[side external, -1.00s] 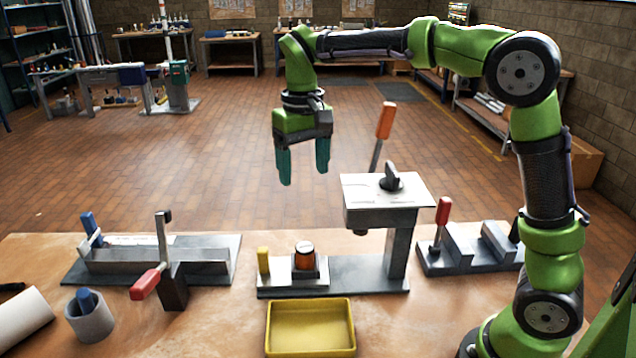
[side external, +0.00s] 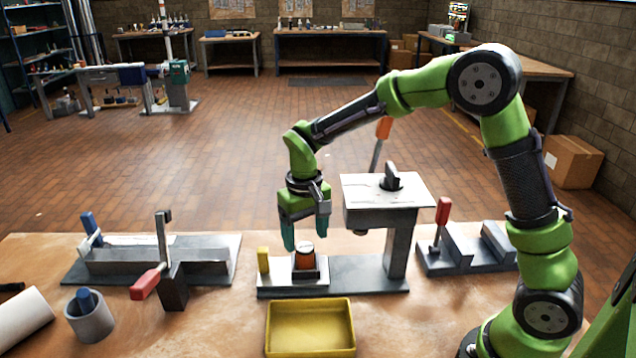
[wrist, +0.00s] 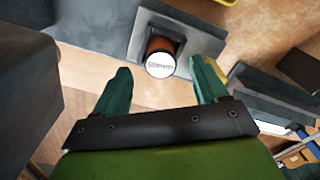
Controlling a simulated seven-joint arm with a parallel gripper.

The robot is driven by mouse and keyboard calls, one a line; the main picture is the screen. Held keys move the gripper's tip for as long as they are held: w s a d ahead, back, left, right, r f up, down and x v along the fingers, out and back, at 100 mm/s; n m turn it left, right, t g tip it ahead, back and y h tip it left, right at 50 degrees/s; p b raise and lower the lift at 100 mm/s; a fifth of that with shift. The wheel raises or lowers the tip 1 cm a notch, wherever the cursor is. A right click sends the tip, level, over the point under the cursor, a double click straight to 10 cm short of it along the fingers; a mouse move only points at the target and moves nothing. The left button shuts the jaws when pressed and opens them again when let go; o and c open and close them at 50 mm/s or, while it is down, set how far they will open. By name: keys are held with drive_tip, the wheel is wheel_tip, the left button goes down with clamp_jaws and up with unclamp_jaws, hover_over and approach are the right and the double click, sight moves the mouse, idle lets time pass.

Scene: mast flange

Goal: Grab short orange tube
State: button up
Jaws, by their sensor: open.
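The short orange tube (side external: 305,257) stands upright in a square grey holder on the metal base of the press-like fixture. It has a pale top with dark lettering, seen from above in the wrist view (wrist: 160,65). My gripper (side external: 305,240) is open and empty, its green fingers pointing down just above and around the tube's position in the side view. In the wrist view my gripper (wrist: 163,82) shows its two fingers spread, with the tube's top ahead of the gap between the tips. I cannot tell the exact height between fingertips and tube.
The fixture's raised grey head (side external: 385,200) stands close to the right of my gripper. A small yellow block (side external: 263,260) is left of the tube. A yellow tray (side external: 310,350) lies in front. A red-handled clamp fixture (side external: 150,283) is at left, another fixture (side external: 465,255) at right.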

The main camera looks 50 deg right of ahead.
sight(306, 248)
wheel_tip(306, 248, down, 5)
drive_tip(key=shift+f, duration=0.15)
